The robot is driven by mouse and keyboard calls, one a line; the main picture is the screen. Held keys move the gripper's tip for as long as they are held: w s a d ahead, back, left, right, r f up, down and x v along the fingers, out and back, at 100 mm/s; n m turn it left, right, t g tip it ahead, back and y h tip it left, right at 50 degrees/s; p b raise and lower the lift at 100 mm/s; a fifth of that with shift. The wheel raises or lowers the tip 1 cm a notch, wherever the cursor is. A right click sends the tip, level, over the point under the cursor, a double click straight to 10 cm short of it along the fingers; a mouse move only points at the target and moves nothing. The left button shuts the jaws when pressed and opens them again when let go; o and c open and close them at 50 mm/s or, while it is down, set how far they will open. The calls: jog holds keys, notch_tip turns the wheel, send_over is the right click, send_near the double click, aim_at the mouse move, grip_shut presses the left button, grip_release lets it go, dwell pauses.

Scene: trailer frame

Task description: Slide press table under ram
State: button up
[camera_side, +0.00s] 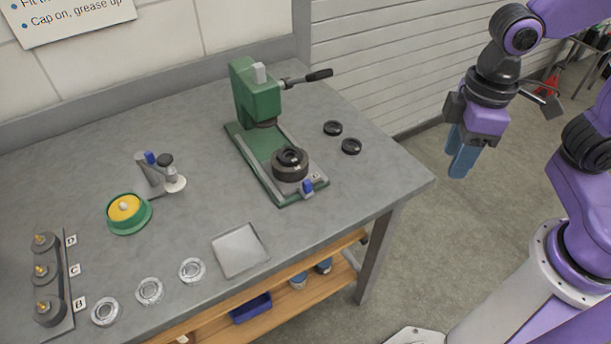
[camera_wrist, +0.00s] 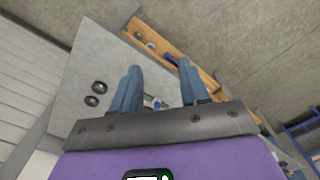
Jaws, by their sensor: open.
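The green press (camera_side: 258,95) stands at the back of the grey bench, with a dark lever handle pointing right. Its ram is under the head. The press table (camera_side: 291,172), a dark round piece with a hole on top, sits at the front end of the green base rails (camera_side: 262,160), out in front of the ram. A blue knob (camera_side: 307,187) is at its front right. My gripper (camera_side: 462,160) hangs in the air right of the bench, apart from everything. In the wrist view its blue fingers (camera_wrist: 158,92) are spread with nothing held between them.
Two black rings (camera_side: 342,137) lie right of the press. A grey tray (camera_side: 258,262), several silver rings (camera_side: 149,291), a yellow-topped green tub (camera_side: 128,212), a small stand (camera_side: 158,176) and a lettered post rack (camera_side: 50,280) occupy the left and front. The bench's right corner (camera_side: 405,182) is clear.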

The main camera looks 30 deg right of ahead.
aim_at(307, 181)
jog(key=w+a+m, duration=0.9)
jog(key=w+a, duration=0.6)
jog(key=w, duration=0.4)
jog(key=shift+m, duration=0.4)
jog(key=f, duration=0.5)
jog(key=w+f, duration=0.1)
jog(key=f, duration=1.1)
jog(key=shift+w+a+f, duration=0.1)
jog(key=shift+w+f, duration=0.15)
jog(key=shift+w, duration=0.05)
jog(key=shift+c, duration=0.3)
grip_shut()
